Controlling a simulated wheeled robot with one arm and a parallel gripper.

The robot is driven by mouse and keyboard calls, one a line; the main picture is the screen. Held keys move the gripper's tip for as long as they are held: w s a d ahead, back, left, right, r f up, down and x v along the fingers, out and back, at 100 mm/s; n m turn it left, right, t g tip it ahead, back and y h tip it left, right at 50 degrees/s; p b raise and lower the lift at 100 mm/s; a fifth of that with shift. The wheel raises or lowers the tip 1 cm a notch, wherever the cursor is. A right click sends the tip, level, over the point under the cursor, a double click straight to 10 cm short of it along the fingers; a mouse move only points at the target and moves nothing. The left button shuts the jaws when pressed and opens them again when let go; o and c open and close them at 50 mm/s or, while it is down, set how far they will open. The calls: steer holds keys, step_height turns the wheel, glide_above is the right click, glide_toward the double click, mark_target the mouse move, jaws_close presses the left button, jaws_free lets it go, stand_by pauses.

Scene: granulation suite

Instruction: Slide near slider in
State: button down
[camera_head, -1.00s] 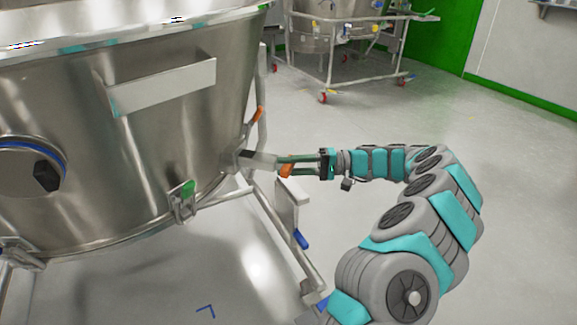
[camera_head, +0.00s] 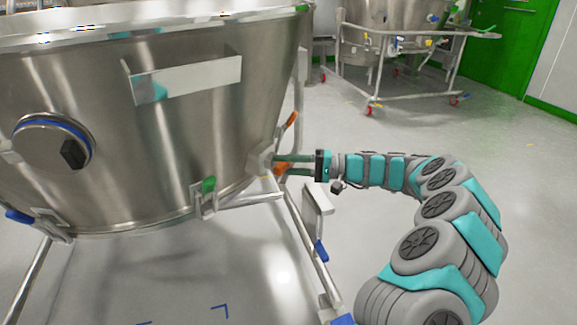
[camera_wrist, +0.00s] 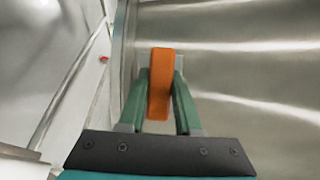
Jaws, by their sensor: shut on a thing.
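The near slider has an orange handle (camera_head: 281,169) at the lower right side of the large steel vessel (camera_head: 170,110). Its grey block (camera_head: 261,160) sits close against the vessel wall. My gripper (camera_head: 280,164) reaches in from the right and is shut on the orange handle. In the wrist view the handle (camera_wrist: 160,84) stands upright between the two green fingers of my gripper (camera_wrist: 160,92), with a pale metal plate behind it. The slider's inner part is hidden.
Another orange handle (camera_head: 291,119) is just above my gripper. A frame leg with a blue clamp (camera_head: 321,250) stands below.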

steer(key=c, duration=0.6)
jaws_free()
steer(key=shift+w+r, duration=0.15)
steer(key=s+d, duration=0.1)
steer(key=d, duration=0.6)
steer(key=shift+d, duration=0.4)
steer(key=shift+s, duration=0.15)
steer(key=s+a+r+n+g+h+p, duration=0.1)
steer(key=s+a+r+n+g+h, duration=0.2)
steer(key=s+a, duration=0.4)
steer(key=s+a+r+n+g+h+p, duration=0.1)
steer(key=s+a+r+g+p, duration=0.15)
steer(key=s+a+r, duration=0.5)
steer(key=s+d+f+h+p, duration=0.1)
steer(key=s+d+f+h, duration=0.15)
steer(key=s, duration=0.45)
steer(key=s+d+f+h, duration=0.1)
steer(key=s+h, duration=0.2)
steer(key=s, duration=0.4)
steer(key=s+d+f+m+h+p, duration=0.1)
steer(key=s+d+f+h, duration=0.2)
steer(key=s+d, duration=0.5)
steer(key=s+d+f+m+t+h+p, duration=0.1)
steer(key=s+d+f+h, duration=0.3)
steer(key=s+d, duration=0.5)
steer(key=shift+m+h+p, duration=0.3)
steer(key=shift+h+p, duration=0.1)
steer(key=shift+h, duration=0.25)
